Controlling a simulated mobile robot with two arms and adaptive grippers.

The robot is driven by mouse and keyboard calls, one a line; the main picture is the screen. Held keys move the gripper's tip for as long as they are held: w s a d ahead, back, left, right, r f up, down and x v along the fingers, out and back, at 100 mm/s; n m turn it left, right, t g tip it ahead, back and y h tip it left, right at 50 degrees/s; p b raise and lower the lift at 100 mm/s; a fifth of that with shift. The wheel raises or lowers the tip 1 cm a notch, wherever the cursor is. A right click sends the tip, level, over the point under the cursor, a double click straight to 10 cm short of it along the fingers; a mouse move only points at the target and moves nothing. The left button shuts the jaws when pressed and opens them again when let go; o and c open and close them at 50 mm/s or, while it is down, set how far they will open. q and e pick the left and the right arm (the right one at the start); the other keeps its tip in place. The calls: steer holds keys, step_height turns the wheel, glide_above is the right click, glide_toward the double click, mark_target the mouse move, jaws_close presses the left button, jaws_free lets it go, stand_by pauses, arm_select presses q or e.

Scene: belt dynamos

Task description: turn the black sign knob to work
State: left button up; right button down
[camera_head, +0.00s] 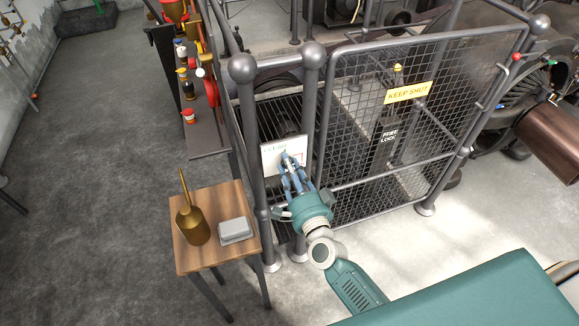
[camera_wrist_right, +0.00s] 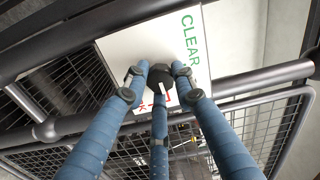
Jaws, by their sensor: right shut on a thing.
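A white sign (camera_head: 270,158) hangs on the grey posts left of the mesh gate. In the right wrist view the sign (camera_wrist_right: 135,45) shows green letters reading CLEAR and part of a red word, mostly hidden by my fingers. The black knob (camera_wrist_right: 160,76) sits on the sign, with a pale mark on it; its exact pointing is hard to tell. My right gripper (camera_head: 289,160) reaches up to the sign, its blue fingers shut around the knob. The knob is hidden by the fingers in the head view. My left gripper is not in view.
A mesh gate (camera_head: 410,125) with a yellow KEEP SHUT plate (camera_head: 408,92) stands right of the sign. A small wooden table (camera_head: 217,193) with a brass oil can (camera_head: 192,224) and a grey box (camera_head: 236,230) stands at left. The floor (camera_head: 90,190) farther left is clear.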

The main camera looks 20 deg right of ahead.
steer(key=shift+s+a+f, duration=0.1)
steer(key=shift+a+f, duration=0.15)
steer(key=shift+f, duration=0.1)
steer(key=c, duration=1.4)
jaws_free()
steer(key=shift+r, duration=0.2)
steer(key=s, duration=1.2)
steer(key=shift+d, duration=0.25)
